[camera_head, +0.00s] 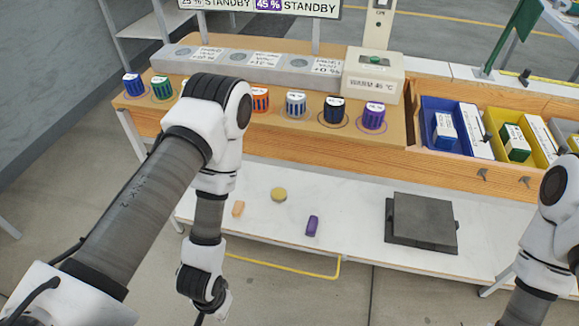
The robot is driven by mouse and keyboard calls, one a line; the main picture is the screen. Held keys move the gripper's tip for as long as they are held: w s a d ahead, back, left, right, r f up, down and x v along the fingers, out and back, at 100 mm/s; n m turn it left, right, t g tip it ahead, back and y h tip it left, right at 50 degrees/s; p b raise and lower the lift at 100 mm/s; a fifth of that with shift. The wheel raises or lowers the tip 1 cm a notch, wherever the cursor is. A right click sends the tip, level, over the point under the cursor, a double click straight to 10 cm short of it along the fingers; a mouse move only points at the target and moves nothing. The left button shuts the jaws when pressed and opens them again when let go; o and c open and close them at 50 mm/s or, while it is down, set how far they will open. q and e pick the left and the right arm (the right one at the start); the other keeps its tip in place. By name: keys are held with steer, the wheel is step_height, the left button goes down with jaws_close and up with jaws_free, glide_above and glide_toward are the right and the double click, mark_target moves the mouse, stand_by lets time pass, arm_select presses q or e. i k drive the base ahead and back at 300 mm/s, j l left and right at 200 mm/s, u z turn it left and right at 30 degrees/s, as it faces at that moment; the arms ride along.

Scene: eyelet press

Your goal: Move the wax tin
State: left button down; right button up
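A small round, yellowish tin (279,194), which looks like the wax tin, lies flat on the white worktop (350,215). My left arm comes in from the left and bends down in front of the worktop, left of the tin. Its wrist is near the bottom edge, and its fingers are not visible. My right arm shows only in part at the right edge, with its gripper outside the picture.
A dark grey flat block (422,222) sits on the worktop to the right. A wooden shelf behind holds several coloured cups (334,109) and a white box (373,76). Blue (430,104) and yellow (493,114) bins stand at right. The worktop between purple and grey blocks is clear.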

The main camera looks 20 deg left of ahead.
mark_target(279, 194)
steer(key=u, duration=0.7)
